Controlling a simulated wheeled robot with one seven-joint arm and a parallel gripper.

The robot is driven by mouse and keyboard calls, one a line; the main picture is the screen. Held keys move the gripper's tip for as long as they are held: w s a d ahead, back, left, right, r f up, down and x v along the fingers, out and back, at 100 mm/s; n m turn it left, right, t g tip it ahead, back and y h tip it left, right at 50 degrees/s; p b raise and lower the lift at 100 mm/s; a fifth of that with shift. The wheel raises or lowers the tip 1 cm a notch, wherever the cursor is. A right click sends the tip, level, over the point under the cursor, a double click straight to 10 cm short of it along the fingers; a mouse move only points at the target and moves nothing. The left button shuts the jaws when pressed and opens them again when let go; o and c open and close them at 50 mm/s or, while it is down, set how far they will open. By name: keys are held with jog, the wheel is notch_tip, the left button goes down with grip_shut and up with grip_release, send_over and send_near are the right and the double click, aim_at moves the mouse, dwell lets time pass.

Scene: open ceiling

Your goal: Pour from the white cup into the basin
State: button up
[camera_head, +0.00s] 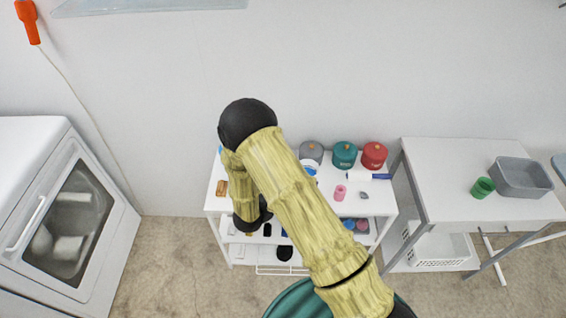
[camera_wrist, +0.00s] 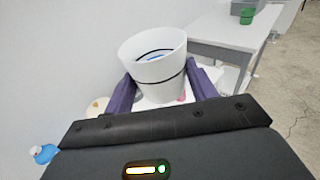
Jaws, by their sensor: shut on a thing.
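The white cup (camera_wrist: 153,68) is between the two purple fingers of my gripper (camera_wrist: 162,88) in the wrist view. My gripper is shut on it. The cup has a dark line around its side, and something blue shows inside. It looks roughly upright. In the head view my arm hides the gripper; a white and blue rim (camera_head: 309,167) peeks out beside the arm, possibly this cup. The grey basin (camera_head: 522,192) stands on the right-hand table, well to the right of my arm. Part of it shows at the top of the wrist view (camera_wrist: 243,7).
A green cup (camera_head: 482,188) stands just left of the basin on the white table (camera_head: 440,170). A white shelf cart (camera_head: 383,205) behind my arm holds grey, teal (camera_head: 344,156) and red pots (camera_head: 374,156) and small items. A white oven (camera_head: 65,210) stands at left.

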jog(key=s+d+f, duration=0.2)
jog(key=d+f, duration=0.4)
jog(key=shift+s+d+f+m+g, duration=0.15)
jog(key=shift+s+d+m+g, duration=0.15)
jog(key=shift+s, duration=0.05)
jog(key=shift+d, duration=0.15)
